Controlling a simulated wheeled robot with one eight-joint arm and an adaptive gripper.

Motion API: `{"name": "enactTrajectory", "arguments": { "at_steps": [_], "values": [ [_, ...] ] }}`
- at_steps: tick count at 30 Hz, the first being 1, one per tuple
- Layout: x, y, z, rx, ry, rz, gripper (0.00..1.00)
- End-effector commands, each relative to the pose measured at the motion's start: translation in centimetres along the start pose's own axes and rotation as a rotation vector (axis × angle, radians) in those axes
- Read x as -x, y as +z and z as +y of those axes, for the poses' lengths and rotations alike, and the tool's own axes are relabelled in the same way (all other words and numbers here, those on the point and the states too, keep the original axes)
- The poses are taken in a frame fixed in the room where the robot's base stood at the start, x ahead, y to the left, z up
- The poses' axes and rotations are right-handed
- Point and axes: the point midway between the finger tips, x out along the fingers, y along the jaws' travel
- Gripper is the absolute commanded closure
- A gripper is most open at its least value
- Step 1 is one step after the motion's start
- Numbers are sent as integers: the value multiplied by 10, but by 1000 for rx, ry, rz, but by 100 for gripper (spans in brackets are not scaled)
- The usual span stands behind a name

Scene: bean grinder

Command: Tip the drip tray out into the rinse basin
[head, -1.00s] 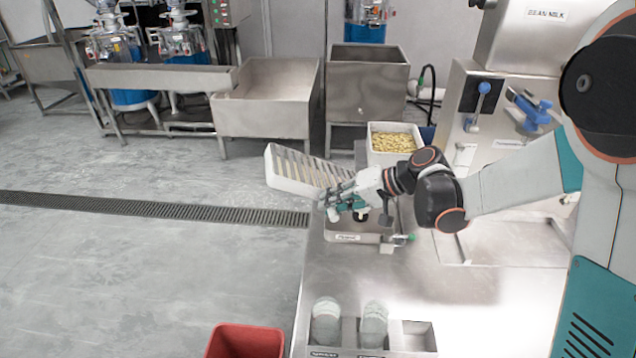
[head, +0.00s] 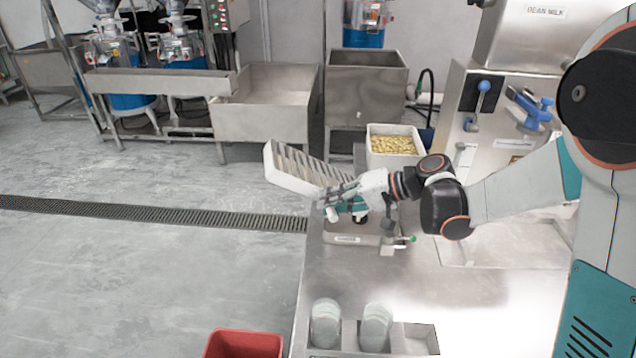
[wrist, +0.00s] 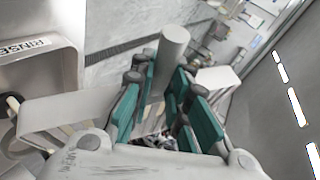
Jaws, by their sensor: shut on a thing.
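The drip tray (head: 290,181) is a pale, shallow, slatted tray. In the head view it is tilted, with its far left end high and its near right end low at my gripper (head: 336,197). My gripper is shut on that low end. In the wrist view, the teal-padded fingers (wrist: 165,90) straddle a grey round bar, and pale parts show on both sides. The small steel rinse basin (head: 345,240) stands on the counter just below my gripper, which partly hides it. Its RINSE label shows in the wrist view (wrist: 25,47). I cannot see whether liquid is leaving the tray.
A white bin of yellow beans (head: 372,157) stands behind my gripper. A green-tipped tap (head: 412,239) is at the basin's right. A rack with two pale containers (head: 340,336) is at the counter's front, and a red bin (head: 245,343) is beside the counter.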

Motion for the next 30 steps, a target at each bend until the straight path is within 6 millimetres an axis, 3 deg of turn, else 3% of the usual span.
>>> {"name": "enactTrajectory", "arguments": {
  "at_steps": [30],
  "values": [
    [10, -4, -6, 0, 0, 1, 100]
  ]
}}
